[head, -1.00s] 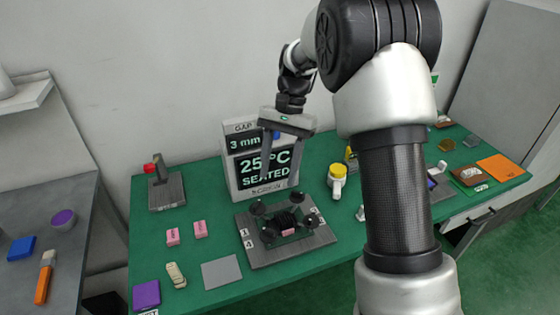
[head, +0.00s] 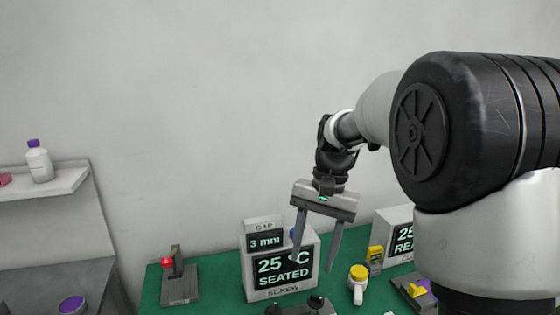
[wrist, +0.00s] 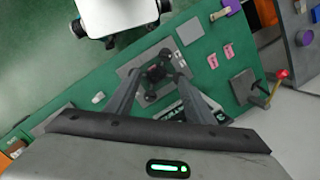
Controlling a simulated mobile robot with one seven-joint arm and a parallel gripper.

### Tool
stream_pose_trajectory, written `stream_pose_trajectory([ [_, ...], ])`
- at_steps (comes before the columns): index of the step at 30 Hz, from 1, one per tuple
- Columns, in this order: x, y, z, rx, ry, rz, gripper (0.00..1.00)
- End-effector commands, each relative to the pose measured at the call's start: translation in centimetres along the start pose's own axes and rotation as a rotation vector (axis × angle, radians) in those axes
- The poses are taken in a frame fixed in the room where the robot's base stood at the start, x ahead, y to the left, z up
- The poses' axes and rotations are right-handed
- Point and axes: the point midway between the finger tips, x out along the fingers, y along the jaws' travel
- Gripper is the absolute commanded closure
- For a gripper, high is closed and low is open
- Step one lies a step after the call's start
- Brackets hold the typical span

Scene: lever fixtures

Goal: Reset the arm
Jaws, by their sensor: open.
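My gripper (head: 318,240) is open and empty, fingers pointing down, in front of the display box (head: 281,268) that reads GAP 3 mm, 25 °C, SEATED, SCREW. My arm reaches in from the right of the head view. In the wrist view my gripper (wrist: 160,82) frames the dark fixture with several round black knobs (wrist: 156,73) on a grey plate, well below the fingertips. In the head view only the top of that fixture (head: 316,302) shows at the bottom edge. Nothing is between the fingers.
A red-tipped lever fixture (head: 180,283) stands left on the green table (head: 214,270). A yellow-topped white item (head: 358,283) and a second display (head: 397,226) stand right. Pink blocks (wrist: 221,55) lie on the table. A shelf holds a bottle (head: 39,163).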

Motion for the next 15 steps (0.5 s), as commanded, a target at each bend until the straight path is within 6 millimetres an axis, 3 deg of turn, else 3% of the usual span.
stream_pose_trajectory([
  [1, -2.5, 1.1, 1.8, -0.032, 0.056, -0.014, 0.52],
  [6, -6.7, 4.7, 6.7, -0.155, 0.239, -0.032, 0.52],
  [10, -8.4, 7.5, 10.4, -0.248, 0.381, -0.030, 0.52],
  [15, -8.8, 10.6, 14.2, -0.355, 0.544, -0.007, 0.52],
])
